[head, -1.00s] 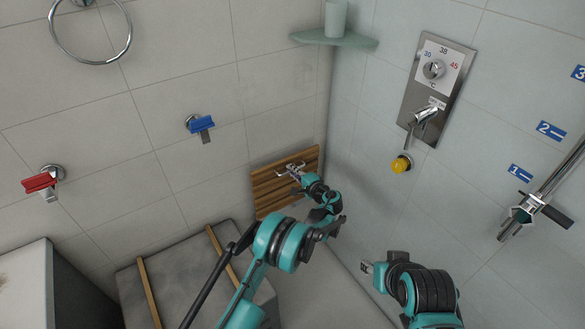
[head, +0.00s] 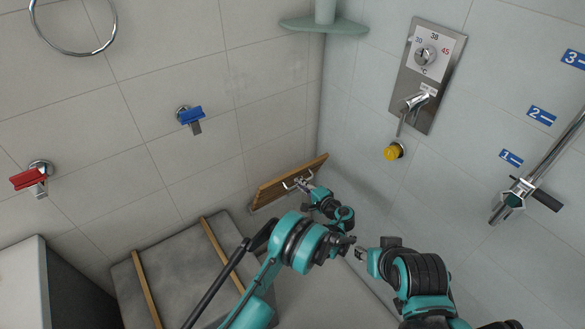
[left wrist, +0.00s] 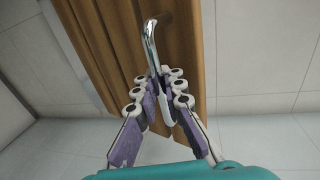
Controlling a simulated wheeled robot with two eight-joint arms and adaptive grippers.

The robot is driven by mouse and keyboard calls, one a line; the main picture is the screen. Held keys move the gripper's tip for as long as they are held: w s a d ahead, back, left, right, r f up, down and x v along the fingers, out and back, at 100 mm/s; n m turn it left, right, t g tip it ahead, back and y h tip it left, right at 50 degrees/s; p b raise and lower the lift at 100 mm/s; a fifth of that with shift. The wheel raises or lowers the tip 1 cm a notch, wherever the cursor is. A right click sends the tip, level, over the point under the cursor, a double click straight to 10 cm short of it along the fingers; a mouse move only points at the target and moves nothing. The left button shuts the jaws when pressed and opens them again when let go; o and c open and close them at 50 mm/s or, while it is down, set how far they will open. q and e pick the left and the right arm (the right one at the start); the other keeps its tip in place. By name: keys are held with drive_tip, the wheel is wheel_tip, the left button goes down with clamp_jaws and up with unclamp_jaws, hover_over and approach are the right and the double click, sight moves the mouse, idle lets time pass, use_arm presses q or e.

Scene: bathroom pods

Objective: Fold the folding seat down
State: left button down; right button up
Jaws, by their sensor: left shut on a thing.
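The folding seat (head: 276,186) is a wooden slatted panel on the back wall near the corner. It is tilted out from the wall, its upper edge leaning toward me. It has a chrome handle (head: 290,186), a bent bar, which also shows in the left wrist view (left wrist: 151,42). My left gripper (head: 305,187) is at the handle. In the left wrist view its fingers (left wrist: 158,78) are closed together around the lower end of the bar, in front of the wood slats. My right gripper (head: 360,254) is away from the seat, at the lower middle; its finger opening is too small to tell.
A grey bench or step with wooden strips (head: 180,270) stands below left of the seat. A shower control panel (head: 428,75) and a yellow knob (head: 394,151) are on the right wall. A corner shelf (head: 324,26) is above.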

use_arm(q)
drive_tip(key=shift+s+d+f, duration=1.55)
drive_tip(key=shift+s+f, duration=0.2)
drive_tip(key=shift+s, duration=0.1)
